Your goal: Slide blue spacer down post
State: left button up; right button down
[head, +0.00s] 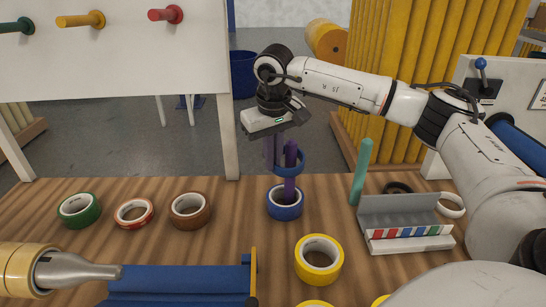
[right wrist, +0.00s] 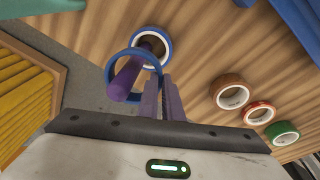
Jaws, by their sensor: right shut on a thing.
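The blue spacer (head: 301,160) is a thin ring held above the table, and the purple post (head: 290,184) appears to pass through it. My right gripper (head: 272,158) has purple fingers pointing down and is shut on the ring's left rim. The post's top shows above the ring. Below, a blue tape roll (head: 284,210) sits around the post's foot, with a gap between it and the spacer. In the right wrist view the spacer (right wrist: 110,68) also encircles the post (right wrist: 124,82), above the tape roll (right wrist: 165,42). My left gripper is not in view.
Green (head: 78,211), red-and-white (head: 134,213) and brown (head: 190,211) tape rolls lie left of the post. A yellow roll (head: 319,260) is in front. A teal post (head: 361,172) and a grey holder (head: 400,210) stand to the right. A white pegboard (head: 110,55) rises behind.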

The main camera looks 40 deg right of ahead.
jog(key=c, duration=1.8)
grip_release()
jog(key=shift+c, duration=0.2)
notch_tip(320, 180, up, 10)
jog(key=s+a, duration=0.1)
jog(key=shift+s, duration=0.2)
jog(key=shift+a+r, duration=0.1)
jog(key=shift+a, duration=0.05)
